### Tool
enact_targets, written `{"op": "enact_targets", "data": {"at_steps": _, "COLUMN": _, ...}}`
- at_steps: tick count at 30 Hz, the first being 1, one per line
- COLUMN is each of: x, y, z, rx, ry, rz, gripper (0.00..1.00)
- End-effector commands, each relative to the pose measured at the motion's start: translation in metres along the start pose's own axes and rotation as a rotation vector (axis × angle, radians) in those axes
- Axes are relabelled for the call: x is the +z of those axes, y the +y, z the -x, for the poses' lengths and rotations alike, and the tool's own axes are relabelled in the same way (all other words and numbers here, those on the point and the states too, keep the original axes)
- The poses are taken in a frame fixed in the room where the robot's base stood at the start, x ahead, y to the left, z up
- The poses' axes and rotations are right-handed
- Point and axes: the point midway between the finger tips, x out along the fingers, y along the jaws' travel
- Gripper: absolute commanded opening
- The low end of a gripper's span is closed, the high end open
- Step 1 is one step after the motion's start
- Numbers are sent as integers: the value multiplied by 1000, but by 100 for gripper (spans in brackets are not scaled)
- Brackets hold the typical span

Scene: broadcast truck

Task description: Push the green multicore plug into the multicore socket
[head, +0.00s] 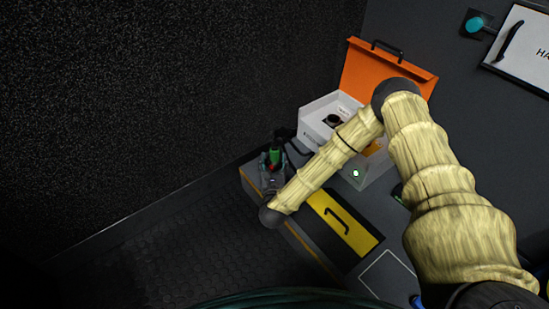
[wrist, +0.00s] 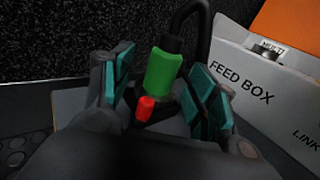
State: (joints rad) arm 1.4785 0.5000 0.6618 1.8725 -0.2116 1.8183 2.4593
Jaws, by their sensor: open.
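The green multicore plug (wrist: 164,72) stands nearly upright between the open fingers of my gripper (wrist: 163,92) in the wrist view, with a gap on each side. A black cable rises from its top and a red part (wrist: 146,108) shows at its lower front. In the head view the plug (head: 275,156) stands near the far left end of the bench, with my gripper (head: 272,166) around it. The white feed box (wrist: 262,95) is to the right; a label and dark round fitting, seemingly the multicore socket (head: 333,120), show on it in the head view.
The feed box's orange lid (head: 388,72) stands open with a black handle. A yellow panel (head: 343,222) with a handle lies on the bench in front. A dark textured wall (head: 150,100) rises behind, and a white panel (head: 522,48) hangs at upper right.

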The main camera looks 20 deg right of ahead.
Motion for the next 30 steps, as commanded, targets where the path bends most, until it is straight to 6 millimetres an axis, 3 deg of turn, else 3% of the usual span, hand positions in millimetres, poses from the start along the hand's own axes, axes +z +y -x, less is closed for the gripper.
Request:
{"op": "enact_targets", "data": {"at_steps": 12, "x": -8, "y": -4, "z": -43, "rx": -1, "ry": -3, "rz": 0, "gripper": 59}}
{"op": "enact_targets", "data": {"at_steps": 21, "x": -6, "y": -4, "z": -47, "rx": 0, "ry": 0, "rz": 0, "gripper": 57}}
{"op": "enact_targets", "data": {"at_steps": 30, "x": -6, "y": -4, "z": -47, "rx": 0, "ry": 0, "rz": 1, "gripper": 2}}
